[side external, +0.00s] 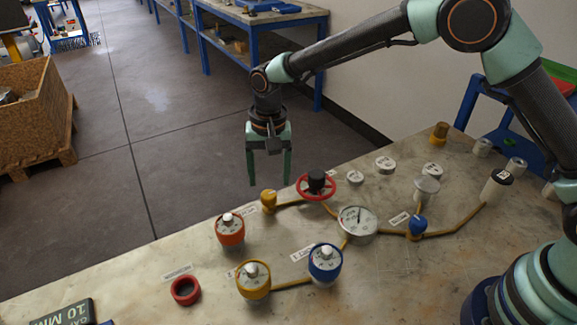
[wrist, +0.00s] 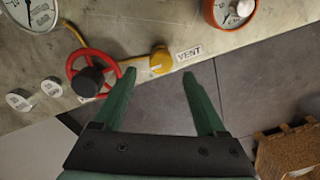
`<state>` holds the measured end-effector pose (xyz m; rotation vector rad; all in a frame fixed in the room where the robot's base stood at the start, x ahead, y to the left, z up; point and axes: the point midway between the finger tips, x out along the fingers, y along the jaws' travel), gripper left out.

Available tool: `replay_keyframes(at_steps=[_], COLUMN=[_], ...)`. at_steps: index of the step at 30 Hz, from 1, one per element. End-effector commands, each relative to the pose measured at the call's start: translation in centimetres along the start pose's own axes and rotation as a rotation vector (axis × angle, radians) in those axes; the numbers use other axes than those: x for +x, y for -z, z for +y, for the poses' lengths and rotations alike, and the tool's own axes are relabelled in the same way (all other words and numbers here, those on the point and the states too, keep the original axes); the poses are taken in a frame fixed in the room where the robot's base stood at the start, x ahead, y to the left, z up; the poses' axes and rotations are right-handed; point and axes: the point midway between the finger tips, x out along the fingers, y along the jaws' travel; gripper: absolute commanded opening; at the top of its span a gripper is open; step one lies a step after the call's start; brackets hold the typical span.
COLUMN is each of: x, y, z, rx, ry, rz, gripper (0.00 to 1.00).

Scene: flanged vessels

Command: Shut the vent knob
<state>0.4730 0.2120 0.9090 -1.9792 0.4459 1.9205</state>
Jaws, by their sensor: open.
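The vent knob (wrist: 160,61) is a small yellow knob at the end of a yellow pipe, beside a label reading VENT (wrist: 188,55) in the wrist view. In the side view the yellow knob (side external: 268,201) stands near the far edge of the bench, left of the red handwheel. My gripper (side external: 269,180) points down, open and empty, and shows just above the knob in the picture. In the wrist view my gripper's fingertips (wrist: 159,75) lie apart, with the knob just beyond the gap between them. No contact shows. The knob's turn position is too small to tell.
A red handwheel (side external: 317,186) with a black hub stands close to the right of the knob. An orange gauge vessel (side external: 230,231) stands nearer the camera. A round dial (side external: 358,220) and several capped vessels fill the bench (side external: 130,270). Floor lies beyond its far edge.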

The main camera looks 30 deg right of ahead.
Motion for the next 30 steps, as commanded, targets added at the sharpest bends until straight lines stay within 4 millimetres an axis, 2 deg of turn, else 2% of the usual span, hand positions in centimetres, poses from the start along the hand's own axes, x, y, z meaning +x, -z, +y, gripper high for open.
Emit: replay_keyframes(at_steps=[3, 9, 20, 21, 26, 27, 30], x=[2.1, 4.1, 4.6, 4.6, 4.6, 4.6, 4.5], y=[-0.1, -0.1, -0.1, -0.1, -0.1, -0.1, -0.1], z=[0.0, -0.1, -0.1, -0.1, -0.1, -0.1, 0.0], rx=[0.000, 0.000, 0.000, 0.000, 0.000, 0.000, -0.001], ry=[-0.003, -0.001, 0.000, 0.000, 0.000, 0.000, -0.001], rz=[-0.003, -0.001, 0.000, 0.000, 0.000, 0.000, -0.001], gripper=[0.74, 0.74, 0.74, 0.66, 0.05, 0.00, 0.00])
